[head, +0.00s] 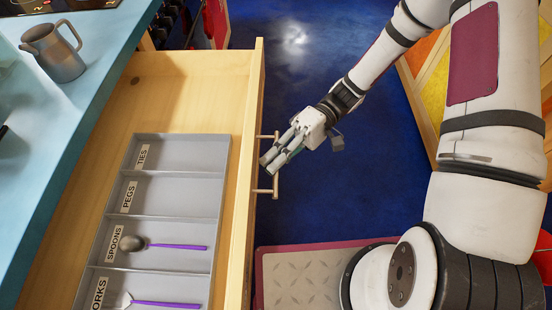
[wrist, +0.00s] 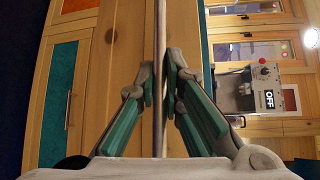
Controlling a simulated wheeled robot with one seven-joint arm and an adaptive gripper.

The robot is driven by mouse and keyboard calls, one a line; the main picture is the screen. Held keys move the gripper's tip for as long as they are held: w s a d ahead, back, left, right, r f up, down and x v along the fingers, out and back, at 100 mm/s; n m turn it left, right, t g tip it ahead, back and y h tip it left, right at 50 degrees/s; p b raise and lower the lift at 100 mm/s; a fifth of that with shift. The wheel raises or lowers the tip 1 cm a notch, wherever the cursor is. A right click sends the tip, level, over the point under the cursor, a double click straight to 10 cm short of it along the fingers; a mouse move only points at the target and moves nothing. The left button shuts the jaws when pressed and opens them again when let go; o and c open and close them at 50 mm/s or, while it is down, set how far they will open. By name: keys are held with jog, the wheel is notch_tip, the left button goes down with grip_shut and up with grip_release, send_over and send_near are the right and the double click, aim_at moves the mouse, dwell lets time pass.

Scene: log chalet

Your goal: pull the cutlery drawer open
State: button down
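The cutlery drawer (head: 245,170) stands well out from under the blue counter in the head view. Its grey tray (head: 222,155) shows labels TIES, PEGS, SPOONS and a cut-off "ORKS". A purple-handled spoon (head: 168,246) lies in the SPOONS compartment, and a purple-handled fork (head: 160,304) lies in the one below. The bar handle (head: 276,183) is on the drawer's right-hand front. My gripper (head: 270,160) is at this handle. In the wrist view, my gripper's fingers (wrist: 160,85) close in on both sides of the thin handle bar (wrist: 160,30). The fingers hide part of the bar.
A grey metal jug (head: 55,52) stands on the blue counter (head: 95,75). A patterned mat (head: 300,280) lies on the blue floor (head: 320,215) in front of the drawer. A coloured-panel cabinet (head: 428,80) stands to the right. The wrist view shows a machine marked OFF (wrist: 262,90).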

jog(key=c, duration=1.7)
grip_release()
jog(key=shift+w, duration=0.1)
jog(key=v, duration=1.2)
jog(key=s+d+r+m+t+h+p, duration=0.2)
jog(key=s+r+t+h+p, duration=0.2)
jog(key=s+r, duration=0.3)
jog(key=s+d+r+m+t+h+p, duration=0.2)
jog(key=s+r+t, duration=0.4)
jog(key=r, duration=0.9)
jog(key=s+d+r+m+t+h+p, duration=0.2)
jog(key=s+d+r+t+h+p, duration=0.2)
jog(key=s+r, duration=0.4)
jog(key=shift+d+r+m+t+h+p, duration=0.2)
jog(key=shift+r+h+p, duration=0.3)
jog(key=shift+r, duration=0.45)
jog(key=shift+d+r+m+t+h+p, duration=0.1)
jog(key=shift+r+t+h+p, duration=0.2)
jog(key=shift+r+h, duration=0.55)
